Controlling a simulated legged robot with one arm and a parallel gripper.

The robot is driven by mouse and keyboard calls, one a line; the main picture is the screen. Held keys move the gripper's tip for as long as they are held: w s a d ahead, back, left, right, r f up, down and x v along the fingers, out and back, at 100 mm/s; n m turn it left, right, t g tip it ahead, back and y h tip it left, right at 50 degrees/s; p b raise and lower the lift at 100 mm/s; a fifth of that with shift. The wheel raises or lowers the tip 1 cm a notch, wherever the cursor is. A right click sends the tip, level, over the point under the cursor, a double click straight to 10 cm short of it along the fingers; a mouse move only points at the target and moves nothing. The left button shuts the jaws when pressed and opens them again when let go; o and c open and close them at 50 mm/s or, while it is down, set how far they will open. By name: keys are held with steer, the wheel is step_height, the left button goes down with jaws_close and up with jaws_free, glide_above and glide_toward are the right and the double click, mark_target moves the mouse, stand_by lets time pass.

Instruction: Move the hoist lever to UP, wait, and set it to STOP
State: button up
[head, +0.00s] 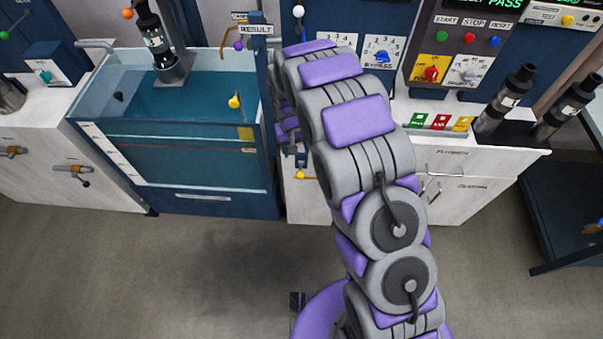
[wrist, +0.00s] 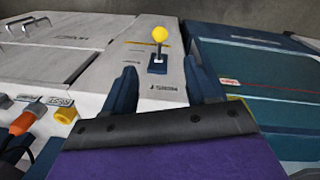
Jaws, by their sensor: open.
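The hoist lever has a yellow round knob (wrist: 160,35) on a short stem above a dark blue base plate (wrist: 157,64). It sits on the narrow white cabinet front beside the tank; a HOIST label shows upside down near it. My gripper (wrist: 160,70) is open, with one dark finger on each side of the lever base in the picture. The fingers look apart from the lever, and the depth gap is hard to judge. In the head view the yellow knob (head: 300,175) shows just left of my arm, which largely hides my gripper. The lever's UP and STOP marks are unreadable.
The water tank (head: 190,198) stands left of the lever in the head view, with a black pump tube (head: 152,35) upright at its back. Orange and yellow knobs (wrist: 23,122) show at lower left in the wrist view. The floor (head: 200,270) in front is clear.

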mark_target(299, 173)
steer(key=f+b, duration=0.1)
steer(key=f, duration=0.4)
steer(key=f+b, duration=0.1)
steer(key=f, duration=0.5)
steer(key=d+f+b, duration=0.1)
steer(key=f, duration=0.5)
steer(key=shift+w+d, duration=0.1)
steer(key=shift+w, duration=0.1)
jaws_close()
